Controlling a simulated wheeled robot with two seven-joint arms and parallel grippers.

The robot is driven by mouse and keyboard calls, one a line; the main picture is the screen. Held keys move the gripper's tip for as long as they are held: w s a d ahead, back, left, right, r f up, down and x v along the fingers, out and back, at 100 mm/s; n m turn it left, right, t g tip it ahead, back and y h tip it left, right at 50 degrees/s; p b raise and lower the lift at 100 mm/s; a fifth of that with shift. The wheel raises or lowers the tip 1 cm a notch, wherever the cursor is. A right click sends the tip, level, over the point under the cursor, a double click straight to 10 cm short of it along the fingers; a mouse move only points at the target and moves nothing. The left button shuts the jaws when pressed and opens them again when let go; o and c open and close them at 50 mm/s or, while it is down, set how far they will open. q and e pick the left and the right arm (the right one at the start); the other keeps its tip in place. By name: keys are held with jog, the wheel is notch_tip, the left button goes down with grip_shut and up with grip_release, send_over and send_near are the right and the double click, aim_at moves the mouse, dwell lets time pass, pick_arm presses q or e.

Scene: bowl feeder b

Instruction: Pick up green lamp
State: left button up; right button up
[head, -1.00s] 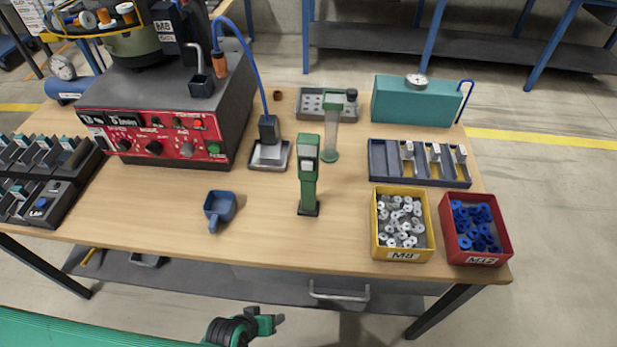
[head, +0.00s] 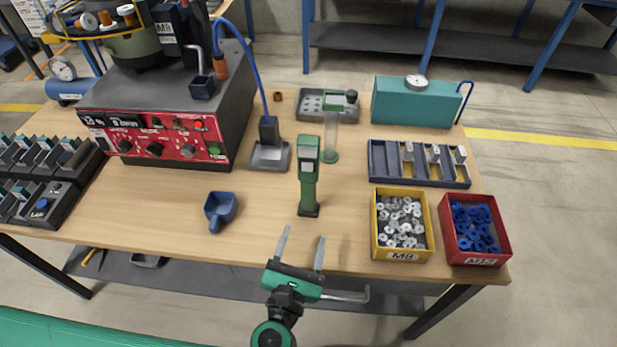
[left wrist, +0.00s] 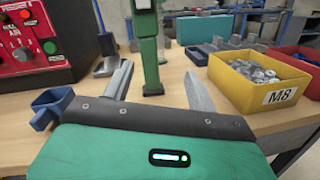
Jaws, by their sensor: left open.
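The green lamp (head: 308,178) stands upright on the table, a slim green post with a pale panel near its top and a dark foot. My left gripper (head: 302,234) is open and empty, at the table's front edge, with its fingers pointing toward the lamp and apart from it. In the left wrist view the lamp (left wrist: 148,48) rises beyond and between the open fingers (left wrist: 159,72), and its top is cut off. My right gripper is not in view.
A blue scoop (head: 220,208) lies to the left of the lamp. A clear green-based cylinder (head: 331,145) stands close behind the lamp. The wood in front is clear.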

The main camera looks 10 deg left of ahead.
pick_arm(q)
jog(key=n+y, duration=0.1)
jog(key=n, duration=0.1)
jog(key=f+n+y, duration=0.1)
jog(key=shift+a+f+n, duration=0.1)
jog(key=shift+a+n, duration=0.25)
jog(key=shift+n, duration=0.05)
jog(key=shift+w+f+n+g, duration=0.1)
jog(key=shift+n+g, duration=0.2)
jog(key=p, duration=0.3)
send_near(308, 191)
jog(key=w, duration=0.4)
jog(key=shift+f, duration=0.25)
jog(key=shift+w, duration=0.35)
jog(key=shift+w+r, duration=0.1)
jog(key=shift+w, duration=0.15)
jog(key=w, duration=0.1)
jog(key=w+p, duration=0.1)
jog(key=w, duration=0.2)
jog(key=shift+d+r, duration=0.15)
jog(key=shift+r, duration=0.1)
jog(key=shift+w+p, duration=0.3)
jog(key=shift+w, duration=0.05)
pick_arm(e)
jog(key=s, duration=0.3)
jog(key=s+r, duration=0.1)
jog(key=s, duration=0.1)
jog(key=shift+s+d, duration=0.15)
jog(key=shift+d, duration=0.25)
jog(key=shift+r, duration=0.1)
